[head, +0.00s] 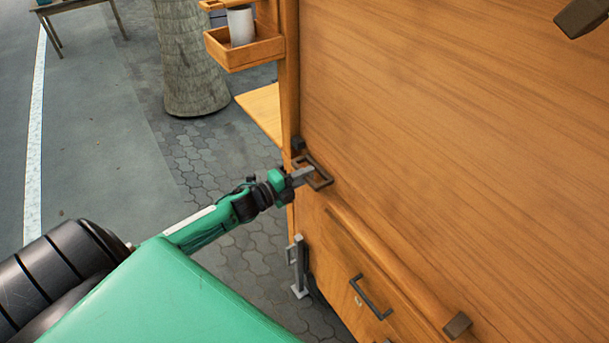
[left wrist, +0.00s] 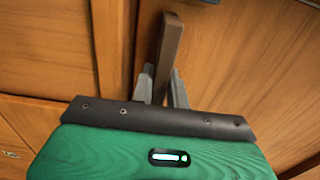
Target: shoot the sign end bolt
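The bolt shows as a dark brown loop handle (head: 321,174) on the left end of the large wooden panel, with a small dark block (head: 298,143) just above it. My left gripper (head: 303,177) reaches in from the left, its grey fingers at the handle. In the left wrist view, a brown bar (left wrist: 170,42) of the handle runs down between the two fingers (left wrist: 162,88), with no clear gap on either side. The fingers look shut on it. The contact itself is partly hidden by the gripper's dark edge. My right gripper is not in view.
The wooden panel (head: 450,130) fills the right side. Below it are a ledge, a drawer with a dark handle (head: 371,297) and a brown block (head: 458,325). A grey metal bracket (head: 298,265) stands low left. A tray (head: 245,50) holds a cup (head: 240,25). Paving lies open left.

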